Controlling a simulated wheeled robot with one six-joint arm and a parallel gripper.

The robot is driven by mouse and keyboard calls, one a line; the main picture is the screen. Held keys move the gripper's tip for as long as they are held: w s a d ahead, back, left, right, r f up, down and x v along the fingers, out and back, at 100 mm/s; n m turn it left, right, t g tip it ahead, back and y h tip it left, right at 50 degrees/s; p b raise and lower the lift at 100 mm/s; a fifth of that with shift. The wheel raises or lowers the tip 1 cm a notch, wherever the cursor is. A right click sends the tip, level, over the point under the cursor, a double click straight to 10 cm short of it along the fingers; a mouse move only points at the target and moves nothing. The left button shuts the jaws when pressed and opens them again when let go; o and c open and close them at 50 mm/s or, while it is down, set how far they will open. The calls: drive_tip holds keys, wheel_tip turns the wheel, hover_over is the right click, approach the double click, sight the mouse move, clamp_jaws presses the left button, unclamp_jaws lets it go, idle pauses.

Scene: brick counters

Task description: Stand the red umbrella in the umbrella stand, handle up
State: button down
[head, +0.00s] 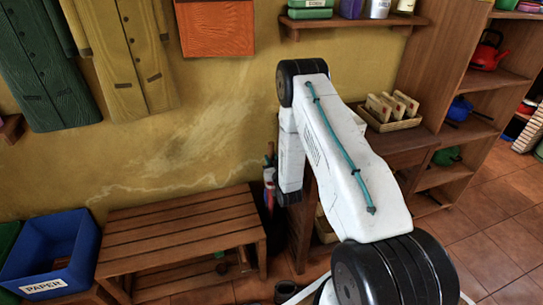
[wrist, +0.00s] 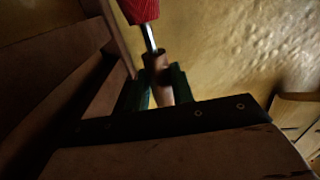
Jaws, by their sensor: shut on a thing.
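In the wrist view my gripper (wrist: 157,88) is shut on the brown handle (wrist: 158,66) of the red umbrella (wrist: 141,10). A bare metal shaft shows between the handle and the red canopy, which runs out of the top of the picture. The umbrella's far end is out of view. In the head view a narrow red and dark shape (head: 269,173) shows beside my arm, against the wall; I cannot tell whether it is the umbrella. My gripper is not clearly visible there. I cannot make out the umbrella stand in either view.
A slatted wooden bench (head: 180,225) stands along the yellow wall, left of my arm. A blue paper bin (head: 50,250) is at far left. A wooden counter with a card tray (head: 392,122) and open shelves (head: 455,130) are on the right. Tiled floor is clear at lower right.

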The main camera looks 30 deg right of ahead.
wheel_tip(320, 180, down, 11)
drive_tip(key=shift+r, duration=0.15)
idle(0.9)
drive_tip(key=c, duration=1.1)
unclamp_jaws()
drive_tip(key=shift+v, duration=3.85)
